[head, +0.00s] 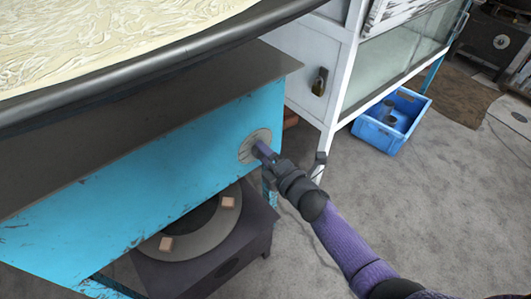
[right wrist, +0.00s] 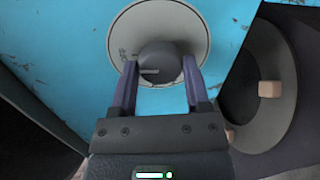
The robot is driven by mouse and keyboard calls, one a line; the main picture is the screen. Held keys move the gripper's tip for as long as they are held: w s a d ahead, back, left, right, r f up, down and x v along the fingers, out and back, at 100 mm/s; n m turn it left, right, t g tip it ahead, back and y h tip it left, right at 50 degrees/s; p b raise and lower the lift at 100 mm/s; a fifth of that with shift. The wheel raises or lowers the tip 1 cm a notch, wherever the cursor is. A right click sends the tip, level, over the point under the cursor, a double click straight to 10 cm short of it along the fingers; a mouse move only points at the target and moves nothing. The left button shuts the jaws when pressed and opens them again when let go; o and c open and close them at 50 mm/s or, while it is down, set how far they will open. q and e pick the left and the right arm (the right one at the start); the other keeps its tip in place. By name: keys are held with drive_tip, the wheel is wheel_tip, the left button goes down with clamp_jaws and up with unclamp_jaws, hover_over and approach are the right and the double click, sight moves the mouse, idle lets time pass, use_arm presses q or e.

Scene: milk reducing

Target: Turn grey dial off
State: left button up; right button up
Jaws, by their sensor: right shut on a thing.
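A light line shows on the left part of the dial's face. My right gripper (right wrist: 160,75) has its two purple fingers on either side of the dial and is shut on it. In the head view the right gripper (head: 262,150) reaches the round plate (head: 248,153) at the right end of the blue panel (head: 150,180), and it hides most of the dial. My left gripper is not in view.
A large pan (head: 120,75) of milky liquid sits above the panel. Below is a dark burner stand (head: 225,270) with a ring (head: 205,238). A white glass-sided cabinet (head: 305,60) and a blue crate (head: 392,122) stand to the right.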

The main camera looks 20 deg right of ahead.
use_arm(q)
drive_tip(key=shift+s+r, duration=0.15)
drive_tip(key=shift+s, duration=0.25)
use_arm(e)
drive_tip(key=o, duration=1.3)
use_arm(q)
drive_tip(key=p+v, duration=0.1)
drive_tip(key=p, duration=0.1)
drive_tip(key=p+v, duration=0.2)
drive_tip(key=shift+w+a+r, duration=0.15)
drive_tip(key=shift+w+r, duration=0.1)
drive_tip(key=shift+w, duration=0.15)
use_arm(e)
drive_tip(key=v, duration=1)
